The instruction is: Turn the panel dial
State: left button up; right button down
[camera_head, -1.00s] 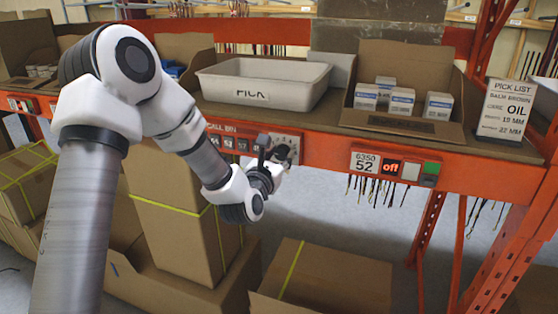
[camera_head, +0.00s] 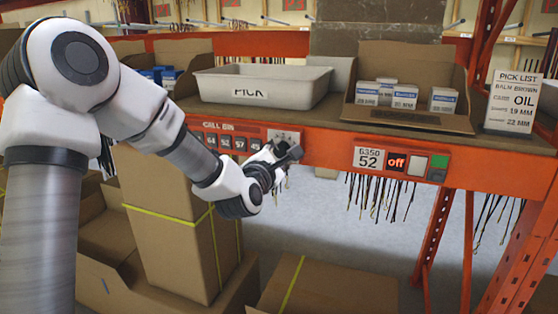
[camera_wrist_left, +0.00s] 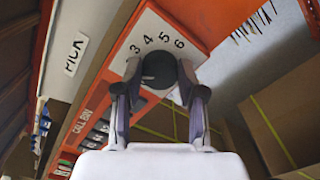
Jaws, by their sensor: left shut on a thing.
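The panel dial is a dark round knob (camera_wrist_left: 158,70) on a light plate (camera_wrist_left: 151,20) marked with the numbers 3, 4, 5 and 6 in the left wrist view. My left gripper (camera_wrist_left: 160,92) is shut on the knob, one finger on each side. In the head view the left gripper (camera_head: 287,155) is at the light plate (camera_head: 284,135) on the orange shelf beam, and it hides the knob there. The knob's pointer mark cannot be made out. My right gripper is not in view.
The call bin number strip (camera_head: 226,141) lies left of the plate. A display reading off (camera_head: 396,162) is to the right. A white pick tray (camera_head: 262,84) and an open carton of small boxes (camera_head: 410,115) stand above. Cardboard boxes (camera_head: 180,225) stand below.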

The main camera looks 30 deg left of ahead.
pick_arm(q)
jog(key=shift+r+m, duration=0.1)
jog(key=shift+m, duration=0.5)
jog(key=o, duration=1.1)
jog(key=shift+w, duration=0.1)
jog(key=v, duration=0.7)
jog(key=shift+s+d, duration=0.1)
jog(key=shift+s, duration=0.2)
jog(key=shift+w, duration=0.1)
